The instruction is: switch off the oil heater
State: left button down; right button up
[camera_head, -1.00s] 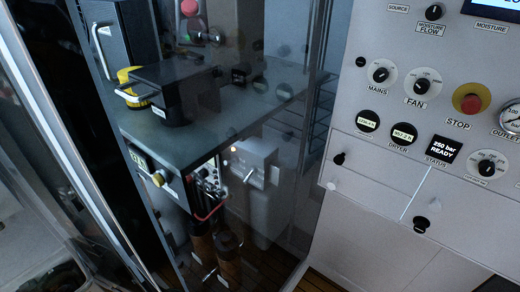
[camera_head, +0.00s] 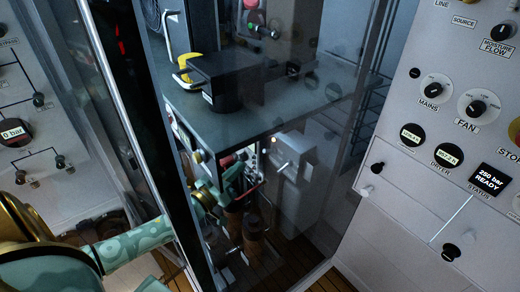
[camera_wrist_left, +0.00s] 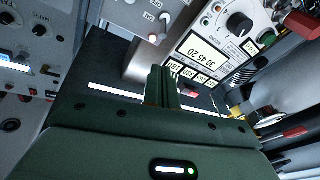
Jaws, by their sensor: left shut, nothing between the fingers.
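No label that I can read names the oil heater, so I cannot tell for sure which part it is. My left gripper (camera_head: 236,178) reaches under the dark shelf, beside a small control panel. In the left wrist view its fingers (camera_wrist_left: 162,84) are shut and empty, pointing at a grey plate with small toggles (camera_wrist_left: 164,18). An instrument panel (camera_wrist_left: 197,52) with a numeric display and a black knob (camera_wrist_left: 240,25) is right of the fingertips, apparently upside down. In the head view a grey box with a lever (camera_head: 292,160) is right of the gripper. My right gripper is not in view.
The dark shelf (camera_head: 290,100) carries a black box with a yellow part (camera_head: 188,66) above the gripper. Brown cylinders (camera_head: 252,230) stand below. A clear panel with a metal frame edge (camera_head: 110,150) is at left. A wall panel (camera_head: 400,190) with MAINS and FAN knobs is at right.

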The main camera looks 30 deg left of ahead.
pick_arm(q)
jog(key=w+d+r, duration=0.1)
jog(key=w, duration=0.9)
jog(key=shift+d, duration=0.3)
jog(key=f+n+t+b, duration=0.1)
jog(key=t+b, duration=0.1)
jog(key=b, duration=0.4)
jog(key=f+n+t+y+b, duration=0.1)
jog(key=t+b, duration=0.2)
jog(key=b, duration=0.2)
jog(key=s+f+n+t+b, duration=0.1)
jog(key=f+t+b, duration=0.1)
jog(key=b, duration=0.4)
jog(key=shift+a+y+b, duration=0.15)
jog(key=shift+y+b, duration=0.15)
jog(key=shift+b, duration=0.05)
jog(key=shift+f, duration=0.1)
